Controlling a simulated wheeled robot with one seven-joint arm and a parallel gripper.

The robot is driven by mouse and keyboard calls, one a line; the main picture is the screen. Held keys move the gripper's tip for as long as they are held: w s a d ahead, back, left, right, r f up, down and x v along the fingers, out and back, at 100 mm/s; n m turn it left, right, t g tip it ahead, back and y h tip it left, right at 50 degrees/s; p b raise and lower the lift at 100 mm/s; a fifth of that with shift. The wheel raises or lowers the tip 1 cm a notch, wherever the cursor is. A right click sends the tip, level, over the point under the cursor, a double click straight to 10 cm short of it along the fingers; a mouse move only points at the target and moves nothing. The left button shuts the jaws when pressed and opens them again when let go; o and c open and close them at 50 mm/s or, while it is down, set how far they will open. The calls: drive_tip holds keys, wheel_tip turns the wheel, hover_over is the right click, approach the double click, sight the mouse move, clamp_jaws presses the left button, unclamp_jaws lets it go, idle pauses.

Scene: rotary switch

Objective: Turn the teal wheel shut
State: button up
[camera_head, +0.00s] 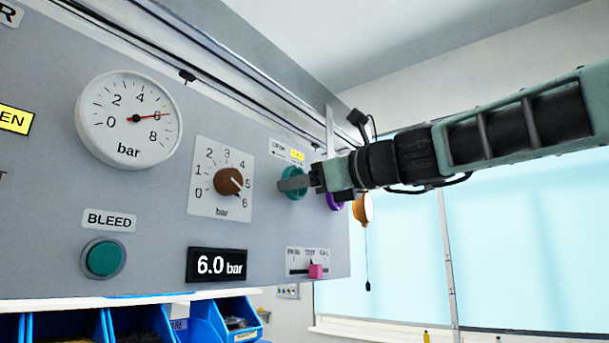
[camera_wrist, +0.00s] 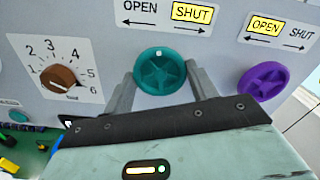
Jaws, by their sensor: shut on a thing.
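The teal wheel (camera_wrist: 160,72) is a round spoked handwheel on the grey panel, with a small white dot at its top. It also shows in the head view (camera_head: 296,174), partly hidden by my finger. My gripper (camera_wrist: 161,80) is shut on the teal wheel, one finger on each side of its rim. In the head view my gripper (camera_head: 292,183) reaches in from the right. The label above the wheel reads OPEN and SHUT, and the SHUT part (camera_wrist: 191,13) is lit yellow.
A purple wheel (camera_wrist: 262,81) sits close on the right, its OPEN label lit. A brown knob (camera_head: 229,181) is left of the teal wheel. The gauge (camera_head: 129,119) points near 6, and the display (camera_head: 217,265) reads 6.0 bar. A pink slider (camera_head: 315,271) is below.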

drive_tip(key=shift+f+m, duration=0.1)
drive_tip(key=shift+m, duration=0.5)
drive_tip(key=shift+m+p, duration=0.3)
drive_tip(key=o, duration=1)
drive_tip(key=b+v, duration=0.6)
drive_tip(key=v, duration=1.1)
drive_tip(key=shift+d, duration=0.2)
drive_tip(key=shift+s, duration=0.1)
